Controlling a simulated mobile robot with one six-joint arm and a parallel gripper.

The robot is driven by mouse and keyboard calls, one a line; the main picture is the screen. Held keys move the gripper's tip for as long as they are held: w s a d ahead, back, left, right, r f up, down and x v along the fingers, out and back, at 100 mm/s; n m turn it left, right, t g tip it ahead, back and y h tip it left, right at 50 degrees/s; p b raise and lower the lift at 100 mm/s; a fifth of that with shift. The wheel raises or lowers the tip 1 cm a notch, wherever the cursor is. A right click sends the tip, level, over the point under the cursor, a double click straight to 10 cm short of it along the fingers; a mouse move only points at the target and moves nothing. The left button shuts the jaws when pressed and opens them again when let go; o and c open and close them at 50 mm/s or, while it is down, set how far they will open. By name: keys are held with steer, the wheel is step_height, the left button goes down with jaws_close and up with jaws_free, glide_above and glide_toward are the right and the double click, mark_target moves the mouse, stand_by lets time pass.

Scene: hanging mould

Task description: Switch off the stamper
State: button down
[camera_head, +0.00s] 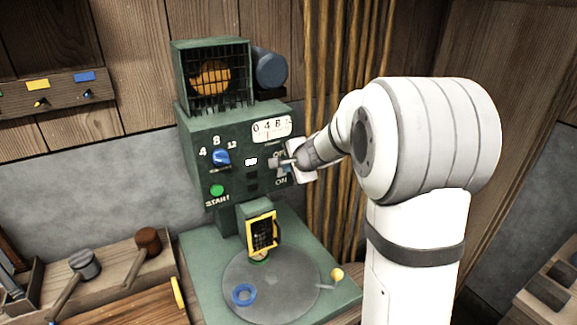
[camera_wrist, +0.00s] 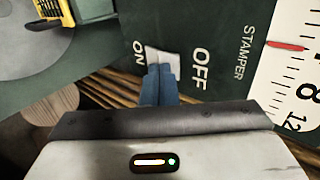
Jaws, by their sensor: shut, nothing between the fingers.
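The stamper (camera_head: 235,150) is a dark green machine with a front panel. Its pale switch (camera_wrist: 163,57) sits between the words ON and OFF, beside the STAMPER label (camera_wrist: 244,52) in the wrist view. My gripper (camera_head: 284,162) is at the right side of the panel in the head view, over the switch area. In the wrist view its blue fingers (camera_wrist: 159,72) are shut together and empty, with the tips overlapping the switch. I cannot tell whether they touch it or which way the switch is set. In the head view my gripper partly hides the switch and OFF.
The panel also has a blue knob (camera_head: 221,157), a green START button (camera_head: 217,191) and a white scale (camera_head: 271,128). Below is a round plate (camera_head: 275,285) with a blue ring (camera_head: 244,294) and a yellow-framed part (camera_head: 262,232). Brown poles (camera_head: 345,45) stand close behind the arm.

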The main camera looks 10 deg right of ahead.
steer(key=r+p, duration=0.2)
steer(key=shift+w+p, duration=0.2)
steer(key=shift+p, duration=0.1)
stand_by(0.4)
steer(key=shift+f, duration=0.1)
steer(key=v, duration=1.3)
steer(key=shift+s+a, duration=0.1)
steer(key=shift+a, duration=0.05)
